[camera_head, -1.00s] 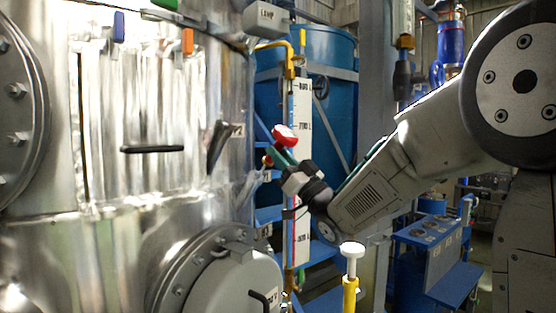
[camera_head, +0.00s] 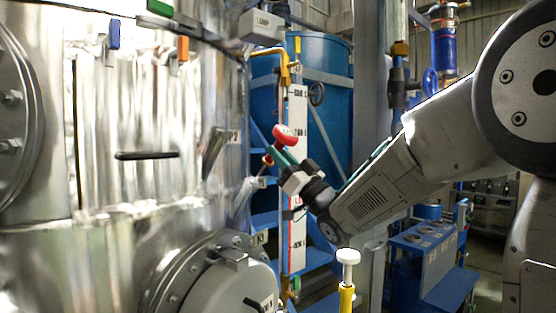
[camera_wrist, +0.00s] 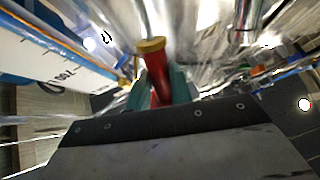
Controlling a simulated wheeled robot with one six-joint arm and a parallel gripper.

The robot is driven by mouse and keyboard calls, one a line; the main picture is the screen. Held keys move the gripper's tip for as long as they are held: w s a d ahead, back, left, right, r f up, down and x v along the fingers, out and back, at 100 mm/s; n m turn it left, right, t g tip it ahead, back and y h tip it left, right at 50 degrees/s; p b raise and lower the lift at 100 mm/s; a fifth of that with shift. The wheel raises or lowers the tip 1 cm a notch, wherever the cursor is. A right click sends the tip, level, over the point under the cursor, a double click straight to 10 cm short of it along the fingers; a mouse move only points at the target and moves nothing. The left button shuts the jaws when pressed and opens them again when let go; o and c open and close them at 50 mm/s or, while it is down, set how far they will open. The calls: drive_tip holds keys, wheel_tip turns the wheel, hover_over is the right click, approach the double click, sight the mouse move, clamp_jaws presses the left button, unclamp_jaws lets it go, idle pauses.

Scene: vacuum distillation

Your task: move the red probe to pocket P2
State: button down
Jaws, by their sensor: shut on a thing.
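The red probe (camera_wrist: 158,78) is held between the teal fingers of my gripper (camera_wrist: 160,92) in the wrist view, with its gold-coloured end pointing away from the wrist. In the head view my gripper (camera_head: 283,157) is at mid-picture, right of the steel vessel, and a rounded red part of the probe (camera_head: 287,134) shows above its fingers. Angled metal stubs with small labels stick out of the vessel's right side, one higher (camera_head: 215,150) and one lower (camera_head: 245,190). The labels are too small to read, so I cannot tell which is P2.
The steel vessel (camera_head: 120,185) fills the left, with a round flanged port (camera_head: 225,285) low down. A white level gauge (camera_head: 297,190) and a blue tank (camera_head: 325,95) stand behind my gripper. A yellow post with a white knob (camera_head: 347,275) stands in front.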

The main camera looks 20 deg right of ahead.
drive_tip(key=shift+s+d+r, duration=0.25)
drive_tip(key=shift+s+r, duration=0.15)
drive_tip(key=shift+r, duration=0.2)
drive_tip(key=shift+s+d+r, duration=0.25)
drive_tip(key=shift+s+r, duration=0.15)
drive_tip(key=shift+r, duration=0.15)
drive_tip(key=shift+s+d, duration=0.1)
drive_tip(key=s+d+f, duration=0.1)
drive_tip(key=s+d, duration=0.2)
drive_tip(key=s, duration=0.2)
drive_tip(key=shift+s+d+f, duration=0.15)
drive_tip(key=shift+d+f, duration=0.05)
drive_tip(key=shift+f, duration=0.05)
idle(0.9)
idle(0.4)
